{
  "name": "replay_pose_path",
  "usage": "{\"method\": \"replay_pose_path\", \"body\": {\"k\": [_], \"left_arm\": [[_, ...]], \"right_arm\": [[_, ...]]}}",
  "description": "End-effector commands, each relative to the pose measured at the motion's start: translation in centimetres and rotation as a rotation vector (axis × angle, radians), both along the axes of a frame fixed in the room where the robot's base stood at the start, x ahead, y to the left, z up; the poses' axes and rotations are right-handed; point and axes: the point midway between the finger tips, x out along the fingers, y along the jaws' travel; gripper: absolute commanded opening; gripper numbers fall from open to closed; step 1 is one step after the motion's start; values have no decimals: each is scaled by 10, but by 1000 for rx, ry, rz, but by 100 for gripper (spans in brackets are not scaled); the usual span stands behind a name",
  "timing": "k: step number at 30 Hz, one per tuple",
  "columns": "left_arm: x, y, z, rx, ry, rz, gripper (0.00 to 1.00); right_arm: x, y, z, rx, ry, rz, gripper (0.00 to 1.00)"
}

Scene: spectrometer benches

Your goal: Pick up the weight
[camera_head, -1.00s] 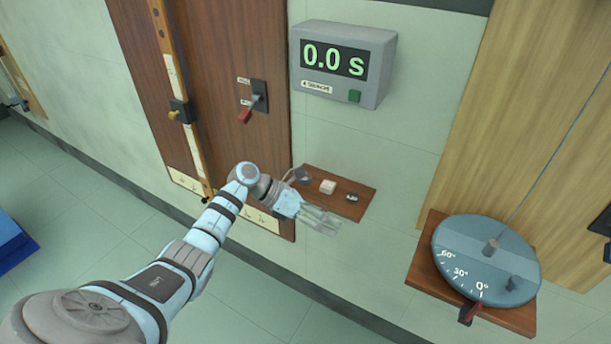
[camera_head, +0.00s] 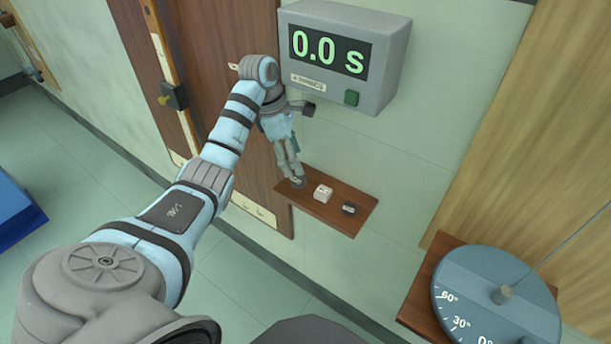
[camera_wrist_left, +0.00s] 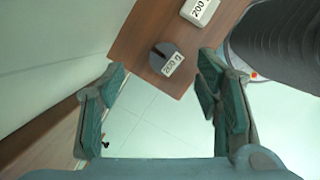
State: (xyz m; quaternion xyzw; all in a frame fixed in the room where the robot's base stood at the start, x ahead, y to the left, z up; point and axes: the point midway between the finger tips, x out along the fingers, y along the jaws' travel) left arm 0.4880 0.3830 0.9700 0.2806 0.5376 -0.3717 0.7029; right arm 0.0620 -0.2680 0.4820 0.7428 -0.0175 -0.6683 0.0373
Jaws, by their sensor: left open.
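A round grey slotted weight (camera_head: 299,184) lies at the left end of the small wooden shelf (camera_head: 335,220), partly hidden by my fingers. In the left wrist view the weight (camera_wrist_left: 157,60) shows its dark slot and a white gram label, near the shelf's edge. My left gripper (camera_head: 292,172) points down over that end of the shelf. In the wrist view its fingers (camera_wrist_left: 162,100) are wide apart with nothing between them, and the weight appears ahead of the gap. A white block (camera_head: 323,193), labelled 200, and a darker round weight (camera_head: 349,209) sit further right. My right gripper is not seen.
A grey timer (camera_head: 345,55) reading 0.0 s is on the wall above the shelf. A wooden panel (camera_head: 262,210) is behind my left arm. A blue-grey angle dial (camera_head: 495,300) on a wooden bracket stands at the lower right. Bare wall separates the shelf from it.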

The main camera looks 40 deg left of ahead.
Motion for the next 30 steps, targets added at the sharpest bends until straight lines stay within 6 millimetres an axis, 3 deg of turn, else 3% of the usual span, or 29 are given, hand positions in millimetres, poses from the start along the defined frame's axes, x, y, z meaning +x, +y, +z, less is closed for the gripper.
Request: {"method": "replay_pose_path", "body": {"k": [3, 9, 17, 27, 30], "left_arm": [[-2, 1, -18, -1, 1, 8, 58], [2, -7, -55, -2, 4, 12, 58], [5, -9, -60, -1, 1, 11, 56], [5, -10, -60, -2, 1, 9, 2], [6, -10, -60, -1, 0, 9, 0]], "right_arm": [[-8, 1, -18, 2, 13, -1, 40], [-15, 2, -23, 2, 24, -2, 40], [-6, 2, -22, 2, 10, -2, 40], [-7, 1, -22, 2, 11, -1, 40], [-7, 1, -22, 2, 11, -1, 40]]}}
